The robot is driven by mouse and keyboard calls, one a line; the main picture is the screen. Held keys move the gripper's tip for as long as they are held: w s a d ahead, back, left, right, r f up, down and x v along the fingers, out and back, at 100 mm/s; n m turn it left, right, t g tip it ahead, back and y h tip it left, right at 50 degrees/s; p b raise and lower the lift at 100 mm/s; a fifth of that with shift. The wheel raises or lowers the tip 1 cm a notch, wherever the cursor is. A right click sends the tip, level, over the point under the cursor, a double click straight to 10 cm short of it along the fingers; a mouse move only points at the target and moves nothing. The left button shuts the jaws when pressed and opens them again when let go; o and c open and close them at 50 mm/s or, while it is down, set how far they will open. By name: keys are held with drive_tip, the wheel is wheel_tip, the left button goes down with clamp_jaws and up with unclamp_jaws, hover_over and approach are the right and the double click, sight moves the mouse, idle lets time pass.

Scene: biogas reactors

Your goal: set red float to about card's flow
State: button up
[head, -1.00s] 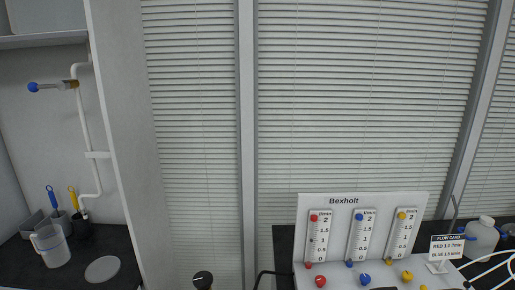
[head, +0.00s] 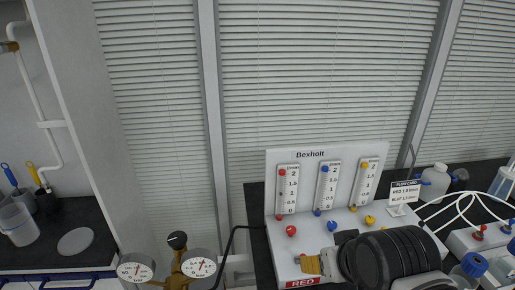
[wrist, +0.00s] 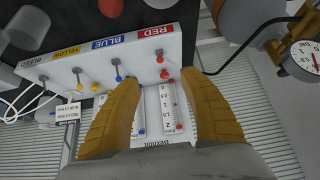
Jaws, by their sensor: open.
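The white Bexholt panel (head: 400,160) carries three upright scaled tubes. The red knob (head: 291,230) stands on the panel's base below that tube. The flow card (head: 404,193) stands at the right of the base and reads RED 1.0, BLUE 1.5. My gripper (head: 311,264) is above the base's front near the RED label. In the wrist view its yellow fingers (wrist: 159,77) are open and empty, with the red knob (wrist: 164,73) between and just beyond the tips.
The blue knob (head: 332,225) and yellow knob (head: 369,220) stand right of the red one. Two round gauges (head: 201,264) on a brass fitting stand left of the base, with a black hose. A white bottle (head: 434,182) stands behind the card.

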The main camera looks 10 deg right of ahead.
idle(0.4)
drive_tip(key=g+p, duration=0.3)
drive_tip(key=p, duration=0.1)
hover_over(291, 229)
drive_tip(key=s, duration=0.5)
wheel_tip(291, 229, down, 6)
drive_tip(key=r, duration=0.1)
drive_tip(key=shift+m, duration=0.3)
drive_tip(key=b+x, duration=0.1)
drive_tip(key=x, duration=0.3)
drive_tip(key=b+x, duration=0.1)
drive_tip(key=x, duration=0.3)
drive_tip(key=b+x, duration=0.1)
drive_tip(key=x, duration=0.3)
drive_tip(key=shift+w+d+b, duration=0.1)
drive_tip(key=shift+w+b, duration=0.25)
drive_tip(key=shift+b, duration=0.05)
drive_tip(key=shift+r, duration=0.1)
clamp_jaws()
